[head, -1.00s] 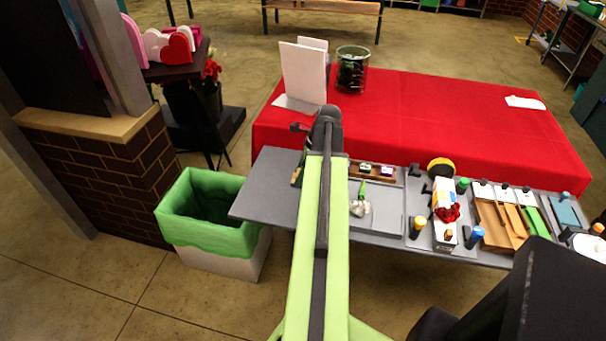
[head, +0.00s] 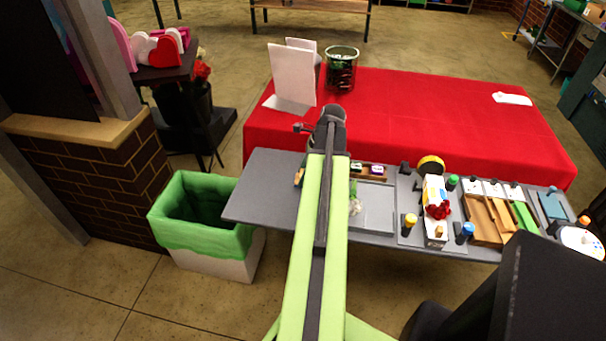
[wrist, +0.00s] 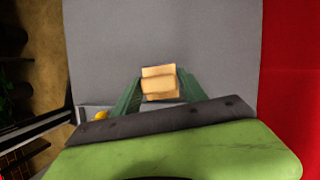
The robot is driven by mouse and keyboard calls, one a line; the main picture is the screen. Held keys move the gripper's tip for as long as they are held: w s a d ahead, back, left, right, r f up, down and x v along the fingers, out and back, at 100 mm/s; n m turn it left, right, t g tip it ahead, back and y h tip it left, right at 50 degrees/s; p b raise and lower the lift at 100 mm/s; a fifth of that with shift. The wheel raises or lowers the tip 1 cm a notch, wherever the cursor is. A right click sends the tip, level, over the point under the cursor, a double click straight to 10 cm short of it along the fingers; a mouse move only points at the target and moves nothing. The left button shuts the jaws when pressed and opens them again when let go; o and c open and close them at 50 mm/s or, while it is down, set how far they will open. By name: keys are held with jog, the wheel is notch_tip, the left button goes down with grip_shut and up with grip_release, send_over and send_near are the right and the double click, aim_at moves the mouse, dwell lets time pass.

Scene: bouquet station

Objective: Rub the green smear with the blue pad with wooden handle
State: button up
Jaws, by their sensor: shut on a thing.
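My gripper (wrist: 158,82) shows in the wrist view with its two green fingers on either side of a light wooden block, the handle (wrist: 159,84) of the pad. It is shut on this handle, above a plain grey table surface. The blue face of the pad is hidden. In the head view my arm covers most of the gripper, and a small tan piece shows at its left. A small green patch (head: 355,190) lies just right of my arm on the grey table (head: 258,195); I cannot tell if it is the smear.
A green-lined bin (head: 190,240) stands left of the table. A red-covered table (head: 430,115) is behind, with a white folded board (head: 292,75) and a glass container (head: 341,70). Bottles, a carton and wooden trays (head: 485,220) crowd the right side. The grey table's left end is bare.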

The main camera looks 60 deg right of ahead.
jog(key=shift+r+p, duration=2.15)
jog(key=shift+r, duration=0.4)
jog(key=shift+r, duration=0.1)
notch_tip(320, 180, up, 3)
jog(key=p, duration=0.3)
